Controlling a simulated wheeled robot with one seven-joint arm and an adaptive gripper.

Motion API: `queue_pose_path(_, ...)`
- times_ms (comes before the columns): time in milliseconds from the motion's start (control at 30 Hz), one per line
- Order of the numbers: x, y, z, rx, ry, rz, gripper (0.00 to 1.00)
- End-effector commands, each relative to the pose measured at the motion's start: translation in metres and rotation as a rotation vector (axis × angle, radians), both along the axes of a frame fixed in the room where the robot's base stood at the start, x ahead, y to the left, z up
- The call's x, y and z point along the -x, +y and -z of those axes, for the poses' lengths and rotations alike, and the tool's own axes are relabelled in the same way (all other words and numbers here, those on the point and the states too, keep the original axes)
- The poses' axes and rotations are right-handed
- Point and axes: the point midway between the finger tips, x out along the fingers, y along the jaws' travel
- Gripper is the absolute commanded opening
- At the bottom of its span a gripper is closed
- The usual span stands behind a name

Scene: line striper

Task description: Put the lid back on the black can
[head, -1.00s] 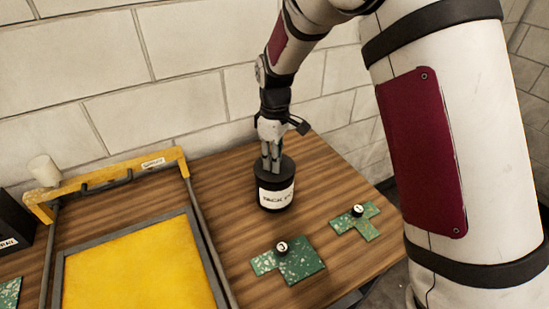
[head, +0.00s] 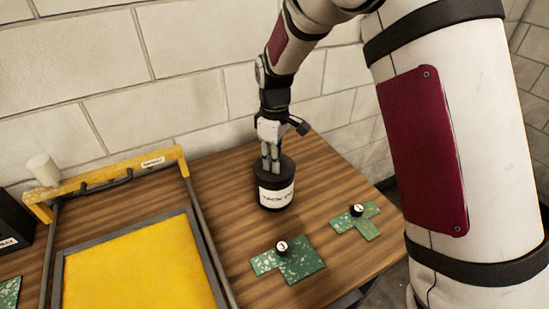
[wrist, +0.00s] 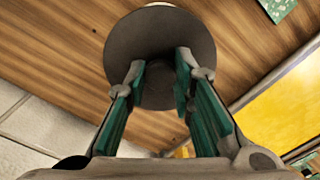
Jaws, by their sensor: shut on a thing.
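The black can (head: 277,197), with a white label band, stands upright on the wooden table near the wall. The dark round lid (head: 287,164) is at the top of the can. In the wrist view the lid (wrist: 160,38) shows as a dark grey disc that hides most of the can below. My gripper (head: 271,166) points down over the can, shut on the lid with its green-padded fingers at the lid's middle. The exact grip point is hard to see. In the head view the lid looks level and in line with the can; I cannot tell whether it is fully seated.
Two green speckled pieces with black numbered knobs lie in front of the can, one nearer (head: 303,262) and one to the right (head: 366,226). A yellow panel in a grey frame (head: 135,265) is at left. A white block wall (head: 190,110) stands behind.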

Motion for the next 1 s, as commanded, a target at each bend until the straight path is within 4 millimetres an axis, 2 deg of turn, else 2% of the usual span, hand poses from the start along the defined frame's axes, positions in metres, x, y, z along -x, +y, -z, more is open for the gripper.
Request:
queue_pose_path(467, -0.0002, -0.0001, 0.0004, 0.0, 0.0, 0.001, 0.0)
queue_pose_path(500, -0.0002, -0.0001, 0.0004, 0.0, 0.0, 0.001, 0.29)
queue_pose_path(567, -0.0002, -0.0001, 0.0004, 0.0, 0.0, 0.0, 0.43)
queue_pose_path(600, -0.0002, -0.0001, 0.0004, 0.0, 0.0, 0.0, 0.46)
queue_pose_path(800, -0.0002, -0.0001, 0.0004, 0.0, 0.0, 0.0, 0.46)
queue_pose_path(833, -0.0002, -0.0001, 0.0005, 0.0, 0.0, 0.0, 0.51)
queue_pose_path(900, -0.0002, -0.0001, 0.0005, 0.0, 0.0, 0.0, 0.66)
queue_pose_path(1000, -0.0002, -0.0001, 0.0005, 0.0, 0.0, 0.0, 0.66)
